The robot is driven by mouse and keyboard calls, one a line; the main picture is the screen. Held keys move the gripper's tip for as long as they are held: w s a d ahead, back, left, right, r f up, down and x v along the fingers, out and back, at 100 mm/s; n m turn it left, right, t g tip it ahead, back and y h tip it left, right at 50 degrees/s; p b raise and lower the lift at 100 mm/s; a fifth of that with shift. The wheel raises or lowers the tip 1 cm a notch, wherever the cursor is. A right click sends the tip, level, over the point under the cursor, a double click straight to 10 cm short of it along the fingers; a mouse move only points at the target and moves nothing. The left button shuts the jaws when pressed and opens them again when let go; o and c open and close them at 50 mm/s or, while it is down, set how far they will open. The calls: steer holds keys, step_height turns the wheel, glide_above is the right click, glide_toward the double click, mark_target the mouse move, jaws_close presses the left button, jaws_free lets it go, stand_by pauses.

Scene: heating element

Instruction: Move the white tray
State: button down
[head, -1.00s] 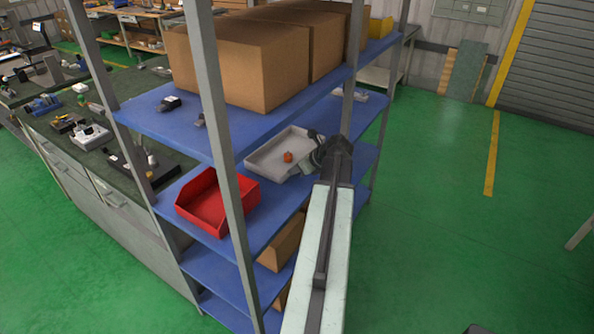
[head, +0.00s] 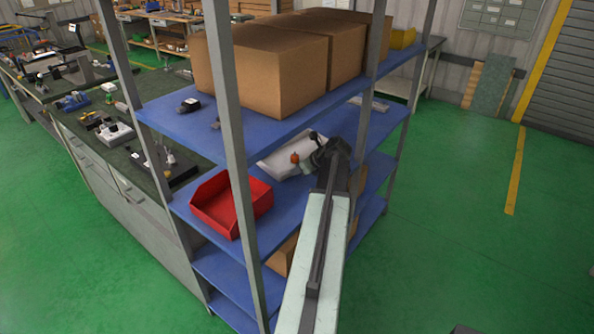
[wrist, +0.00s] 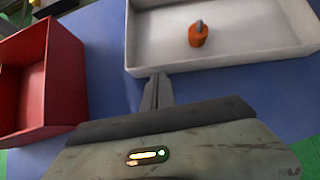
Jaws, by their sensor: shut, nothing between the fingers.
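The white tray (head: 277,163) lies on the blue middle shelf, partly hidden by the upper shelf's edge and by my gripper. In the wrist view, the tray (wrist: 160,35) shows its near wall and floor, with a small orange piece (wrist: 198,35) in it. The orange piece also shows in the head view (head: 295,160). My gripper (wrist: 157,78) is shut and empty. Its fingertips are close to the tray's near wall; I cannot tell if they touch it.
A red bin (head: 232,205) stands on the same shelf, left of the tray. Cardboard boxes (head: 270,65) sit on the upper shelf. A grey upright post (head: 232,140) stands at the shelf's front. Green floor (head: 460,210) is clear to the right.

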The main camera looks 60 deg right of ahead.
steer(key=s, duration=0.1)
steer(key=s+a+r+p, duration=0.1)
steer(key=s, duration=0.2)
steer(key=shift+a+r, duration=0.25)
steer(key=shift+a, duration=0.05)
steer(key=p+v, duration=0.6)
steer(key=v, duration=0.2)
steer(key=shift+s, duration=0.15)
